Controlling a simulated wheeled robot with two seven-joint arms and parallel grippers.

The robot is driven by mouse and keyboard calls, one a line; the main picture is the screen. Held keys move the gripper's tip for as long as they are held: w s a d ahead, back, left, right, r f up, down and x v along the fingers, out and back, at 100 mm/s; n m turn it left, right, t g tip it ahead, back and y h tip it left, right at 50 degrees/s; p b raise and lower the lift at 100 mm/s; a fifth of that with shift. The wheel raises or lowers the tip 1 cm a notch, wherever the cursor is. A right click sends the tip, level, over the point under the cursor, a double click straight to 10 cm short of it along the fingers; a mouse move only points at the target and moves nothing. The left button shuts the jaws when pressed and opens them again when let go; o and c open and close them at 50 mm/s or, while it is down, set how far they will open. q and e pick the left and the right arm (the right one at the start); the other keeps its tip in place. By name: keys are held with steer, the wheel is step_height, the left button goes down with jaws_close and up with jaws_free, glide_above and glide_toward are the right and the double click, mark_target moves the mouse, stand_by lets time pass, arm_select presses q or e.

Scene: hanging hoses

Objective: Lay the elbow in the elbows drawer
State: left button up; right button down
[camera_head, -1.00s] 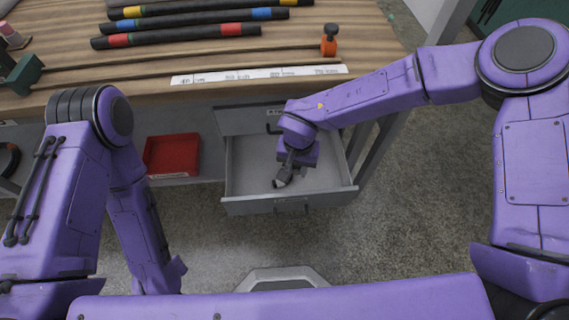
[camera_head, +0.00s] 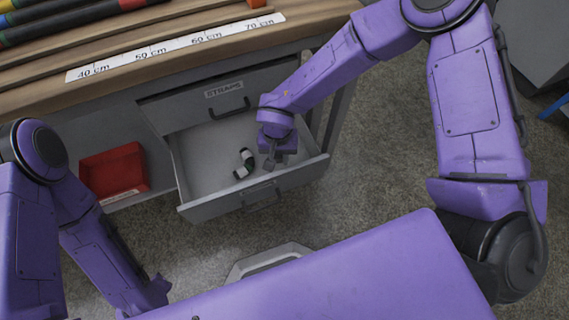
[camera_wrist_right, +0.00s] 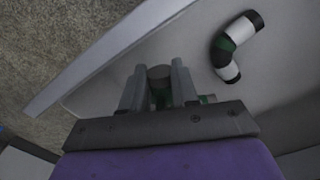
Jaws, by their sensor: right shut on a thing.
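My right gripper (camera_head: 270,163) is inside the open grey drawer (camera_head: 215,208), low over its floor. In the right wrist view its fingers (camera_wrist_right: 160,83) are shut on a dark grey, partly green piece (camera_wrist_right: 159,73), which looks like an elbow; the fingers hide much of it. I cannot tell if it touches the drawer floor. Another bent elbow (camera_head: 245,163), black, white and green, lies on the drawer floor to the left of the gripper. It also shows in the right wrist view (camera_wrist_right: 228,65), apart from the fingers. My left gripper is out of view.
A closed drawer labelled STRAPS (camera_head: 185,107) is above the open one. A red tray (camera_head: 114,171) sits on a shelf to the left. The wooden bench (camera_head: 205,45) above carries a centimetre scale (camera_head: 175,48) and striped hoses (camera_head: 60,20).

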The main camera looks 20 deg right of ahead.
steer(key=shift+w+d+f, duration=0.1)
steer(key=shift+d+f, duration=0.6)
steer(key=shift+f, duration=0.2)
steer(key=f, duration=0.1)
steer(key=f+b, duration=0.1)
steer(key=f, duration=0.1)
steer(key=shift+d+f+b, duration=0.35)
steer(key=shift+f+b, duration=0.05)
steer(key=shift+f, duration=0.1)
steer(key=c, duration=0.8)
jaws_free()
steer(key=shift+c, duration=0.2)
step_height(320, 180, up, 12)
steer(key=p, duration=0.4)
steer(key=shift+w, duration=0.15)
